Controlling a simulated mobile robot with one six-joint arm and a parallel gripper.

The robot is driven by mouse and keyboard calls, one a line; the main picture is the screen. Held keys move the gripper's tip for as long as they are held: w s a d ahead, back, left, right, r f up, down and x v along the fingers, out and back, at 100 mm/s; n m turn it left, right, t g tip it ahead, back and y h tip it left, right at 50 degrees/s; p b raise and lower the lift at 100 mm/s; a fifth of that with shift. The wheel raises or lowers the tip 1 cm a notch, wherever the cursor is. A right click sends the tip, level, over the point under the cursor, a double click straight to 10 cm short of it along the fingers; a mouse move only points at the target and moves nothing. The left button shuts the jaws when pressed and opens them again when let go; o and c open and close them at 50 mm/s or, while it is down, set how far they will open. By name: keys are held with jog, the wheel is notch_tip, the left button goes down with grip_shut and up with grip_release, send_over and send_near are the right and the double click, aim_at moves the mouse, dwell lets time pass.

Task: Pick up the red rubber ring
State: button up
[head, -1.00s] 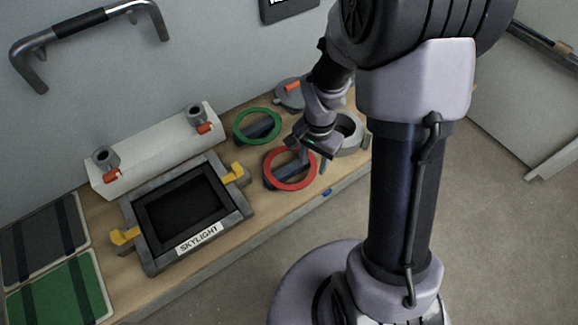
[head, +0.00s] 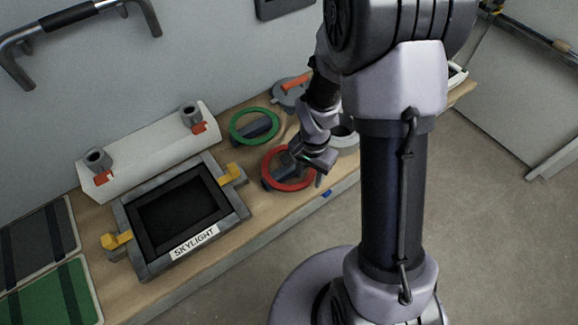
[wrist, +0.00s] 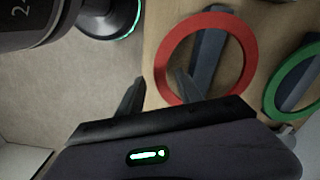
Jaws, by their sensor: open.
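The red rubber ring (head: 268,182) lies on a dark grey holder on the wooden bench, toward its front edge. In the wrist view the red ring (wrist: 163,60) shows almost whole, with a grey bar across its opening. My gripper (head: 300,172) is over the right side of the ring in the head view and hides part of it.
A green ring (head: 236,133) lies behind the red one. A grey round fitting (head: 346,138) stands to the right. The framed skylight (head: 218,243) with yellow latches is to the left. A white box (head: 140,162) with grey knobs stands along the wall.

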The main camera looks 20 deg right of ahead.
jog(key=shift+f, duration=0.1)
dwell(0.3)
grip_shut()
